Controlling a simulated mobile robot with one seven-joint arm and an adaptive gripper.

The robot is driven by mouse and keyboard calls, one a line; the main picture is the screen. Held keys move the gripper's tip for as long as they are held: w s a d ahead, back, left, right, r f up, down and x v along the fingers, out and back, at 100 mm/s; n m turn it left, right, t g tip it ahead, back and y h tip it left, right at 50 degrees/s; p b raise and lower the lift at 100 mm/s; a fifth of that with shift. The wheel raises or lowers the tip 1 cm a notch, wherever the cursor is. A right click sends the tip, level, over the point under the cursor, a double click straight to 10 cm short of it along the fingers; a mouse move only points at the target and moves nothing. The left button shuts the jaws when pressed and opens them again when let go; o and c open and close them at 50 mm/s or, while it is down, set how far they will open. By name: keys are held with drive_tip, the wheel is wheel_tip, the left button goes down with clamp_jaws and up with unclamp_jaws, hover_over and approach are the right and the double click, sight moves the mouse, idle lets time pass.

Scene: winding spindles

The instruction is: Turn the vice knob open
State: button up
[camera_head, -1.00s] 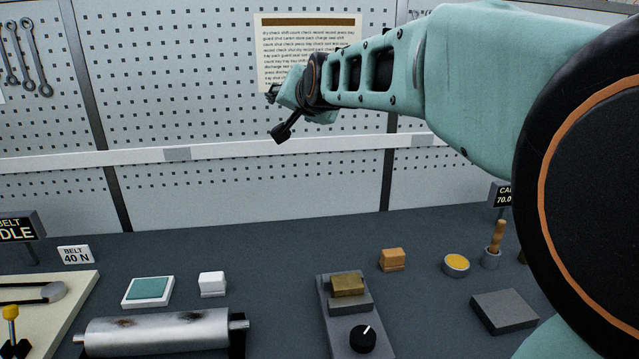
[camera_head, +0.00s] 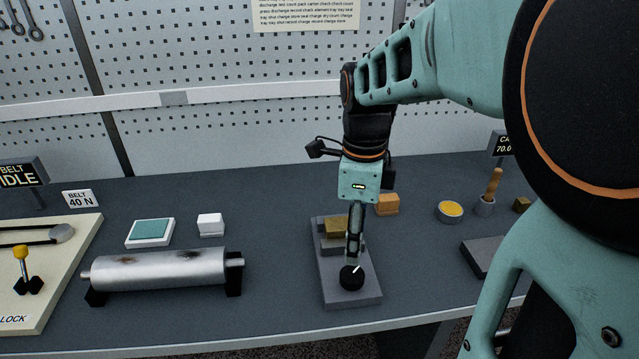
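The vice is a grey base plate (camera_head: 367,294) on the bench, with a brass-coloured block (camera_head: 334,229) at its back. A black round knob (camera_head: 351,277) with a white pointer mark sits at its front; the mark points up and to the right. My gripper (camera_head: 353,262) points down from above, its fingertips at or just above the back of the knob. The fingers look close together from this side. Whether they touch or grip the knob cannot be told. My gripper partly covers the block and the middle of the plate.
A metal roller (camera_head: 165,270) lies on black supports left of the vice. A white block (camera_head: 211,225) and a teal pad (camera_head: 150,232) stand behind it. An orange block (camera_head: 387,204), a yellow-topped tin (camera_head: 450,211) and a grey slab (camera_head: 484,257) are to the right.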

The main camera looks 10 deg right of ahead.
sight(351, 274)
wheel_tip(351, 274, down, 10)
drive_tip(key=shift+w+f+b, duration=0.1)
drive_tip(key=shift+b, duration=0.35)
drive_tip(key=shift+c, duration=0.5)
drive_tip(key=c, duration=1.1)
drive_tip(key=shift+o, duration=0.2)
